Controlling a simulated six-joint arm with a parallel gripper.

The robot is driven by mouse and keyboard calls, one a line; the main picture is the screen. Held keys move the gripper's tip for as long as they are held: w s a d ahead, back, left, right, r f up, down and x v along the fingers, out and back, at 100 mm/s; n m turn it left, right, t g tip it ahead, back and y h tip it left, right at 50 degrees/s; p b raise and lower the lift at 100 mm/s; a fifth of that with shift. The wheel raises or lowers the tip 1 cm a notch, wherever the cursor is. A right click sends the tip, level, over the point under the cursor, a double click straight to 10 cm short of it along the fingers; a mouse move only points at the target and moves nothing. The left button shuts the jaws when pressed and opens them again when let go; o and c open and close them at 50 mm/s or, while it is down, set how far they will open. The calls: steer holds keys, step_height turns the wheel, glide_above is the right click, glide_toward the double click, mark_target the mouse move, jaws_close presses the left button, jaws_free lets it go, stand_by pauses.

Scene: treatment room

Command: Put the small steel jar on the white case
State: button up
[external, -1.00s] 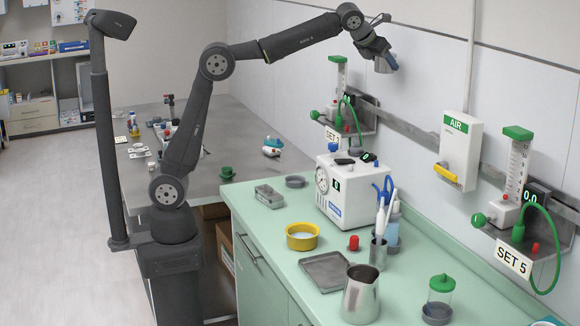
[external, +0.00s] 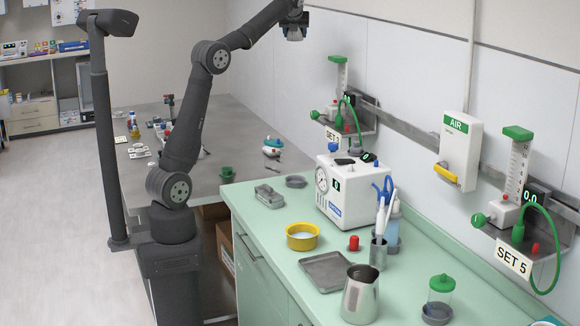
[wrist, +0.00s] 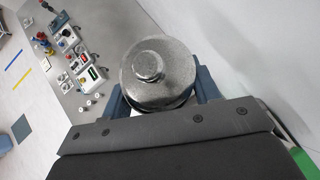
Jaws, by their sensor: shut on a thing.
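My gripper (external: 294,32) is high up at the top of the external view, above and behind the green counter. It is shut on the small steel jar. In the wrist view the round, lidded jar (wrist: 158,75) with a knob on top sits between the blue-grey fingers. In the external view the jar is hard to make out. A white case (external: 345,200) with a round gauge and a small display stands on the counter, below and to the right of my gripper. Its top carries a blue knob and dark fittings.
Wall flowmeters (external: 345,125) stand just behind the case. A yellow bowl (external: 302,236), grey tray (external: 326,272), steel pitcher (external: 361,295) and pen cup (external: 378,252) stand in front. A grey table (external: 240,160) with small items lies to the left.

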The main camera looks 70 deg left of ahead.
steer(key=a+f+n+g, duration=0.1)
steer(key=a+f+n, duration=0.1)
steer(key=a+f, duration=0.9)
steer(key=w+a+f, duration=0.2)
steer(key=f, duration=1.3)
steer(key=w+a+f, duration=0.1)
steer(key=w+f, duration=0.1)
steer(key=f, duration=1.4)
steer(key=shift+g+y, duration=0.3)
steer(key=s+a+f, duration=0.1)
steer(key=a+f, duration=0.1)
steer(key=a, duration=0.1)
steer(key=s+a+f, duration=0.1)
steer(key=a+f, duration=0.1)
steer(key=a, duration=0.2)
steer(key=s+a+f, duration=0.1)
steer(key=a+f, duration=0.2)
steer(key=a, duration=0.1)
steer(key=shift+s+a, duration=0.1)
steer(key=shift+f, duration=2.05)
steer(key=shift+f, duration=0.2)
steer(key=o, duration=1.5)
steer(key=shift+r, duration=0.1)
